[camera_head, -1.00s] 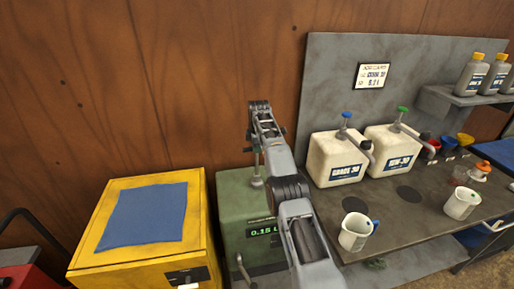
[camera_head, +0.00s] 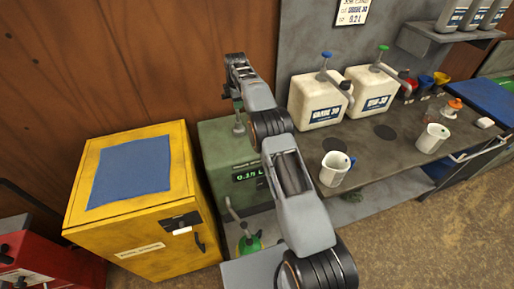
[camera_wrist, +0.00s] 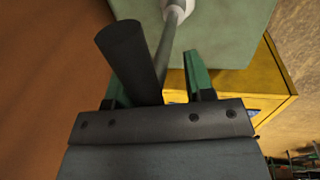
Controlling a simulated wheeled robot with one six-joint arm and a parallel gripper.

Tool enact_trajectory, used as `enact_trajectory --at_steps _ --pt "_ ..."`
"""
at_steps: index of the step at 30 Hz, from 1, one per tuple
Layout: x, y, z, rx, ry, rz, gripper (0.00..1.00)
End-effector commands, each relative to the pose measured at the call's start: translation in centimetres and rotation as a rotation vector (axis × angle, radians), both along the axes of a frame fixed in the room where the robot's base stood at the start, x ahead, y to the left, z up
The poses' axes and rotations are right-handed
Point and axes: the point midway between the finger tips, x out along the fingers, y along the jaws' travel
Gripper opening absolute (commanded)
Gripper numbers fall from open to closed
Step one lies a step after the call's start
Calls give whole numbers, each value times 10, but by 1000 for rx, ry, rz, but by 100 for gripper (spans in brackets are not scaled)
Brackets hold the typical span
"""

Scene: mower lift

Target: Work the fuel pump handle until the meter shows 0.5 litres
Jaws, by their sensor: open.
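The fuel pump is a green cabinet (camera_head: 215,150) in the head view, partly hidden behind my arm. Its lit meter (camera_head: 247,177) appears to read 0.15 L. A thin upright rod with a pale collar (camera_head: 239,126) rises from the cabinet top. In the wrist view the pump handle has a black grip (camera_wrist: 130,55) and a grey rod running to a white collar (camera_wrist: 178,10). My gripper (camera_wrist: 157,72) is open, its green fingers on either side of the handle. I cannot tell whether they touch it. In the head view my gripper (camera_head: 237,103) is above the cabinet, its fingers small.
A yellow cabinet (camera_head: 170,170) with a blue cloth stands left of the pump. A green can (camera_head: 249,244) stands in front of it. To the right, a bench (camera_head: 395,155) holds two white jugs (camera_head: 318,105) and mugs (camera_head: 335,170). A red machine (camera_head: 40,255) is at the lower left.

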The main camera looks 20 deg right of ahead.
Motion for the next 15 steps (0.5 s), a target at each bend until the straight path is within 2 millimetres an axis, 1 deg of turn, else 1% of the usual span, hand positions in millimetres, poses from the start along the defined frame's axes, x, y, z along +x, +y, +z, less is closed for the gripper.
enact_trajectory --at_steps 1,2,15 --pt "-1 0 -11 0 5 0 48" --pt "-1 0 -18 0 4 0 48" --pt "-19 0 78 0 -4 0 48"
